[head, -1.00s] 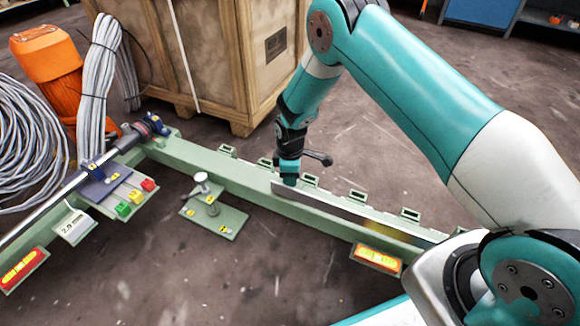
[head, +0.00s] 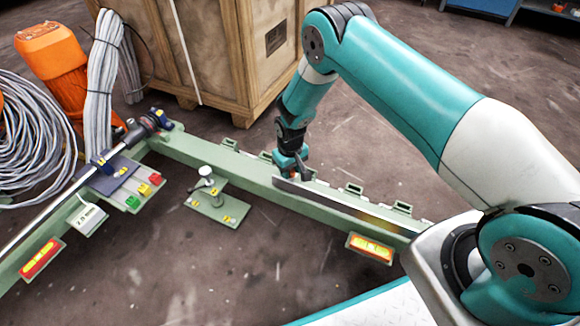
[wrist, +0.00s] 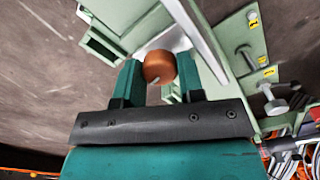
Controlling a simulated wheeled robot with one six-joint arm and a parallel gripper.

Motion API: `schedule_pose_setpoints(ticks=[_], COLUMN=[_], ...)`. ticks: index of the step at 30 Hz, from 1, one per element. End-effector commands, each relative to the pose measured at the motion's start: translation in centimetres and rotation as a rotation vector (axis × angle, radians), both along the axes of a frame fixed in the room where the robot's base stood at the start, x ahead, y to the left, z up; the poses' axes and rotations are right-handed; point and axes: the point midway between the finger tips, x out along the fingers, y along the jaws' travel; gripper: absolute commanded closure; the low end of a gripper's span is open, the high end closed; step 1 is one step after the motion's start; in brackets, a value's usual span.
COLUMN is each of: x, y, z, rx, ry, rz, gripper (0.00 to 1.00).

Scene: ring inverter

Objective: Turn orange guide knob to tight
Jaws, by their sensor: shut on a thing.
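The orange guide knob (wrist: 158,66) is round and brownish-orange in the wrist view. It sits between the two teal fingers of my gripper (wrist: 158,78), which are shut on it. A small pale mark shows on its lower edge. In the head view my gripper (head: 290,164) points down at the green rail (head: 232,165), by the left end of the long metal strip (head: 330,202). The knob is hidden there behind the fingers. No tight marking can be read.
A green plate with a silver screw post (head: 206,176) stands left of the rail. A wooden crate (head: 200,45) is behind it. Grey cable coils (head: 30,140) and an orange motor housing (head: 52,60) are at far left. Green brackets (head: 352,189) line the strip's far side.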

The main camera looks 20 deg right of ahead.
Motion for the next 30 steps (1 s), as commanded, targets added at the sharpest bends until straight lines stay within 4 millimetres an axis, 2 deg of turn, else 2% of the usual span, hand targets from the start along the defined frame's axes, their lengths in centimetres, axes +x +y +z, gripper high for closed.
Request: schedule_pose_setpoints(ticks=[10, 27, 28, 30], x=[0.00, 0.01, 0.01, 0.01], y=[0.01, 0.01, 0.01, 0.01], z=[0.02, -0.01, -0.01, -0.01], rx=[0.000, 0.000, 0.000, 0.000], ry=[0.000, 0.000, 0.000, 0.000], rz=[-0.148, -0.176, -0.176, -0.176], gripper=[0.88, 0.88, 0.57, 0.41])
